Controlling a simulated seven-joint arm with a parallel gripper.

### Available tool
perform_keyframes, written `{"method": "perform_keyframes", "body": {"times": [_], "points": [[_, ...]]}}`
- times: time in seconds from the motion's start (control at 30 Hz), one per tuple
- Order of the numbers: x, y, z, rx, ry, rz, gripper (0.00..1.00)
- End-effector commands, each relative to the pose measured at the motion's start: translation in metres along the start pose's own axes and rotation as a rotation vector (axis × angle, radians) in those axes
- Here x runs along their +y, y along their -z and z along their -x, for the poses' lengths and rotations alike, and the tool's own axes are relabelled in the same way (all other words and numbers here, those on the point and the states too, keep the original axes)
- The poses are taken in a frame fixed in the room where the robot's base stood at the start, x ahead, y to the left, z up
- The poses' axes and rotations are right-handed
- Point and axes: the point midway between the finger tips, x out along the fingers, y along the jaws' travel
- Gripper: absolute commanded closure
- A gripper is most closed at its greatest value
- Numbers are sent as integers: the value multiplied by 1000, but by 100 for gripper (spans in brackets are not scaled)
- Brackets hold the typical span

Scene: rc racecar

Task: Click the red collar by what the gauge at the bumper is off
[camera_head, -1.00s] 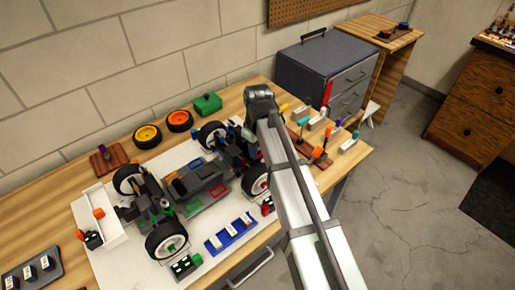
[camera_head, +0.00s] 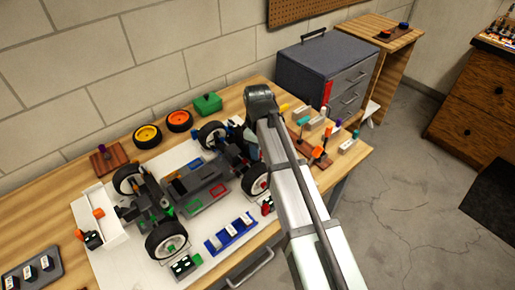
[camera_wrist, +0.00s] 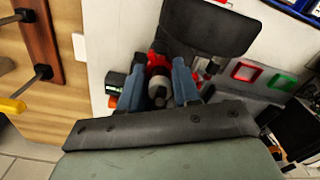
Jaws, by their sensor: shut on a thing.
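In the wrist view my gripper (camera_wrist: 164,94) has its two blue-grey fingers closed around a grey round shaft end with the red collar (camera_wrist: 154,60) at it. How much of the collar lies between the fingers is partly hidden. A small black gauge box (camera_wrist: 116,82) with a pale display is left of the fingers, with an orange piece below it; its reading is too small to tell. In the head view my arm covers the jaws at the right end of the car (camera_head: 205,180). Another black gauge (camera_head: 92,240) sits by the white bumper (camera_head: 112,240) at the left end.
The car stands on a white mat (camera_head: 130,272). A blue tray (camera_head: 230,236) and a black-and-green box (camera_head: 186,265) lie in front. Loose wheels (camera_head: 147,136) and a green box (camera_head: 207,104) are behind. Tool racks (camera_head: 312,158) stand right of my arm.

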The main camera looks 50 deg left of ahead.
Motion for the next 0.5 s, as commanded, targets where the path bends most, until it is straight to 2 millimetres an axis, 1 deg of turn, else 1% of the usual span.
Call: {"method": "perform_keyframes", "body": {"times": [0.03,0.27,0.5], "points": [[0,0,0,1,0,0,65],[0,0,0,0,0,-1,43],[0,0,0,0,0,-1,43]]}}
